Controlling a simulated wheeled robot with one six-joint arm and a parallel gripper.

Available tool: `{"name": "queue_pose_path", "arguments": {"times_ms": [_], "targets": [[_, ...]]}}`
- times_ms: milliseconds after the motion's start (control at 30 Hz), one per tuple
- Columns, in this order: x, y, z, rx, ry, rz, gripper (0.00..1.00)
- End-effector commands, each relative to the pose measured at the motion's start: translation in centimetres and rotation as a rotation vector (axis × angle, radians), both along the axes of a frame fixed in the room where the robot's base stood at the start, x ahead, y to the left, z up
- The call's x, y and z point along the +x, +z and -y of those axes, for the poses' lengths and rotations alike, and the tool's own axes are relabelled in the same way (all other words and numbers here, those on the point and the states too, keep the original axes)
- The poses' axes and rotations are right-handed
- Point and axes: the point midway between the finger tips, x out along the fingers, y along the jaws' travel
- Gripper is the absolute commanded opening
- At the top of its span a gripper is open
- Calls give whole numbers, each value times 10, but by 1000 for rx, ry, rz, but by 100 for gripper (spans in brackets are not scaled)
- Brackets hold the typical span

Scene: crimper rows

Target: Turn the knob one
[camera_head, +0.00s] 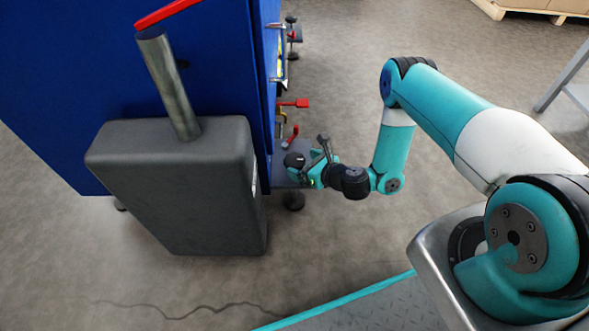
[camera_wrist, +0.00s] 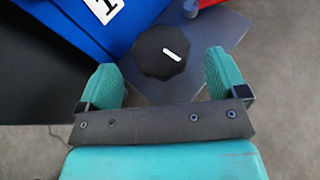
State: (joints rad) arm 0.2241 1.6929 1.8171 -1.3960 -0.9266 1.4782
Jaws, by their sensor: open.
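The knob (camera_wrist: 152,56) is black and many-sided with a short white mark on its face, in the upper middle of the wrist view. The mark slants from upper left to lower right. My gripper (camera_wrist: 163,78) is open, with one teal finger on the lower left of the knob and the other on its right. Gaps show between the fingers and the knob in the picture; I cannot tell the depth between them. In the head view, my gripper (camera_head: 308,174) is at the right side of the blue machine (camera_head: 62,90), low down by a grey ledge.
A white plate with a partly cut-off black character (camera_wrist: 104,8) is on the blue panel. A red lever (camera_head: 291,136) and a red handle (camera_head: 295,103) stick out above my gripper. A dark grey box (camera_head: 185,190) stands at left.

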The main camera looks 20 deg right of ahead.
Motion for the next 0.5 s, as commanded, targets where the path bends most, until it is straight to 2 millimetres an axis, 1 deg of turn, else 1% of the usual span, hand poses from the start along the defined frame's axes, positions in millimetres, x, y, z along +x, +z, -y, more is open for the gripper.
{"name": "queue_pose_path", "arguments": {"times_ms": [33, 100, 200, 333, 500], "targets": [[9, -9, -6, -3, 7, 9, 91], [19, -11, -10, -2, 4, 10, 91], [28, -14, -15, -1, 5, 5, 91], [36, -16, -19, -1, 2, 5, 91], [38, -17, -20, -1, 0, 4, 91]]}}
